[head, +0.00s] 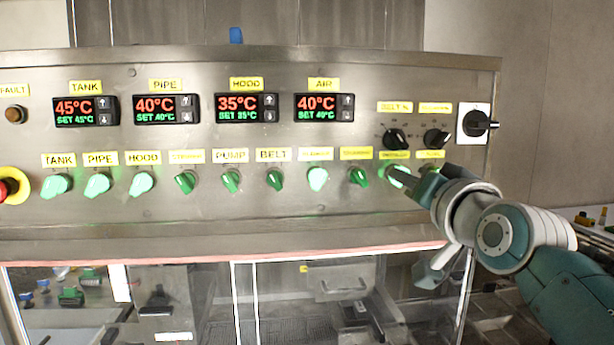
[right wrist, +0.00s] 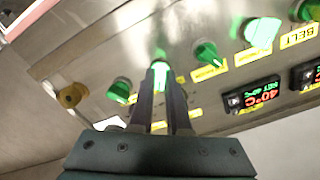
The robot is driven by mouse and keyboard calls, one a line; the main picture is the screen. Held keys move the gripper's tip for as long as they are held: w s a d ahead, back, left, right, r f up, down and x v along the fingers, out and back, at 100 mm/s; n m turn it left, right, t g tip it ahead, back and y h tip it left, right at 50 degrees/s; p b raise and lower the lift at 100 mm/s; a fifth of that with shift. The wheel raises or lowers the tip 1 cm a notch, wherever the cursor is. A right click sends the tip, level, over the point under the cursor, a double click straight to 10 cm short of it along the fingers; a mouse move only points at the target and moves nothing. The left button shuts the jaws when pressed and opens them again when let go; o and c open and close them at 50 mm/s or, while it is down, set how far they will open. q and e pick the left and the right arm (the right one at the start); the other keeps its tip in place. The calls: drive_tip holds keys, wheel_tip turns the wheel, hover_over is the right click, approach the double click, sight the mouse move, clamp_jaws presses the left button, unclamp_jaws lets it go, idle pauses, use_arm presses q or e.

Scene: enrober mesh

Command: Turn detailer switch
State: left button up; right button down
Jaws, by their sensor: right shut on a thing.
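The detailer switch is a brightly lit green knob (head: 398,175) in the lower row of the steel control panel, under a small yellow label (head: 394,155) whose print is blurred. My right gripper (head: 413,184) reaches it from the right. In the right wrist view the two dark fingers (right wrist: 161,90) close on the lit green knob (right wrist: 158,72), which shows between their tips. Its exact turn angle is partly hidden by the fingers. My left gripper is not in view.
A dark green knob (head: 358,176) is close on the left; another (right wrist: 120,90) is on the other side. Black dials (head: 395,139) sit above, with a black rotary switch (head: 476,123) at the right. A red emergency button (head: 8,189) is far left. Clear covers (head: 290,285) lie below.

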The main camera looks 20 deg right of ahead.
idle(0.3)
drive_tip(key=c, duration=0.9)
unclamp_jaws()
drive_tip(key=b+v, duration=0.3)
drive_tip(key=v, duration=0.7)
drive_tip(key=shift+d+b, duration=0.1)
drive_tip(key=shift+b, duration=0.2)
drive_tip(key=shift+f, duration=0.1)
